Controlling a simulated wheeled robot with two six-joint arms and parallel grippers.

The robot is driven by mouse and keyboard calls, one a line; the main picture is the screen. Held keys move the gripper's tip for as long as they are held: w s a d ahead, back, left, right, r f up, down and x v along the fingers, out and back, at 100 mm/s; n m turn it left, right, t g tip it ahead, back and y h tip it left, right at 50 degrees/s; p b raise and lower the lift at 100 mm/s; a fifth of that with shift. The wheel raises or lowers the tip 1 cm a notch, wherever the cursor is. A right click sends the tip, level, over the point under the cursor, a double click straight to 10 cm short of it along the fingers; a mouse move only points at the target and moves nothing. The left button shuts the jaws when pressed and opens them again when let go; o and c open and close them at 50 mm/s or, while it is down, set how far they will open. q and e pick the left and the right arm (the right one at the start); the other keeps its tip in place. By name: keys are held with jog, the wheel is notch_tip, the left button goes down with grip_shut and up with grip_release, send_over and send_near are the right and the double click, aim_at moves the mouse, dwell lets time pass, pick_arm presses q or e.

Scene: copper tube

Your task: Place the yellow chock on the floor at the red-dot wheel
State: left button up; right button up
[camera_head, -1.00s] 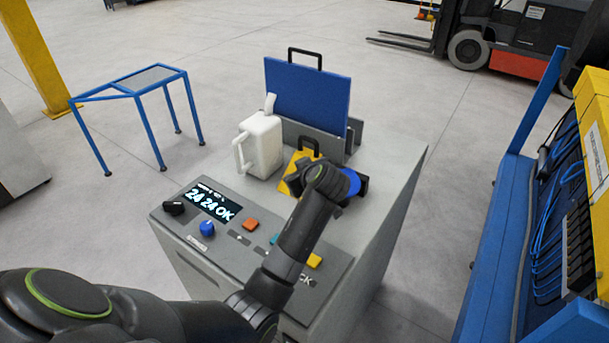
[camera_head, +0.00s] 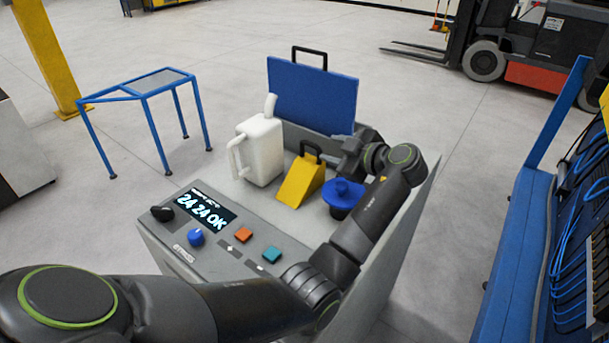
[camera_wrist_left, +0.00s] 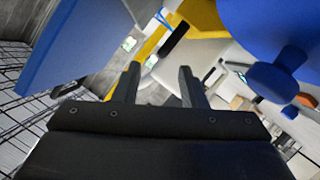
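The yellow chock (camera_head: 298,185) is a wedge with a black handle at its upper end, standing on the grey cabinet top. In the left wrist view the yellow chock (camera_wrist_left: 203,14) is at the top, its black handle just beyond the fingers. My left gripper (camera_head: 342,157) is just right of the handle, apart from it. In the left wrist view my left gripper (camera_wrist_left: 158,78) has its two fingers apart with nothing between them. The forklift's front wheel (camera_head: 484,62) is at the upper right; I see no red dot on it. My right gripper is not in view.
A white jug (camera_head: 262,150) stands left of the chock and a blue-topped knob (camera_head: 343,193) right of it. A blue panel (camera_head: 312,95) rises behind. A control panel (camera_head: 206,208) is in front. A blue frame table (camera_head: 160,80) stands left.

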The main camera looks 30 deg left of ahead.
aim_at(317, 145)
pick_arm(q)
jog(key=x, duration=0.5)
jog(key=shift+w+a+p, duration=0.1)
jog(key=shift+a+p, duration=0.25)
jog(key=shift+a, duration=0.1)
jog(key=x, duration=0.3)
jog(key=shift+a+p, duration=0.35)
jog(key=shift+p, duration=0.05)
jog(key=shift+w+a+f, duration=0.1)
jog(key=shift+a+f, duration=0.1)
jog(key=shift+a, duration=0.25)
jog(key=shift+d, duration=0.15)
jog(key=shift+c, duration=0.5)
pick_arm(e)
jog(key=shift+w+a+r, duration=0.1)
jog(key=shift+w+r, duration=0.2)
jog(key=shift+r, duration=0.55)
pick_arm(q)
grip_shut()
jog(key=shift+r, duration=0.15)
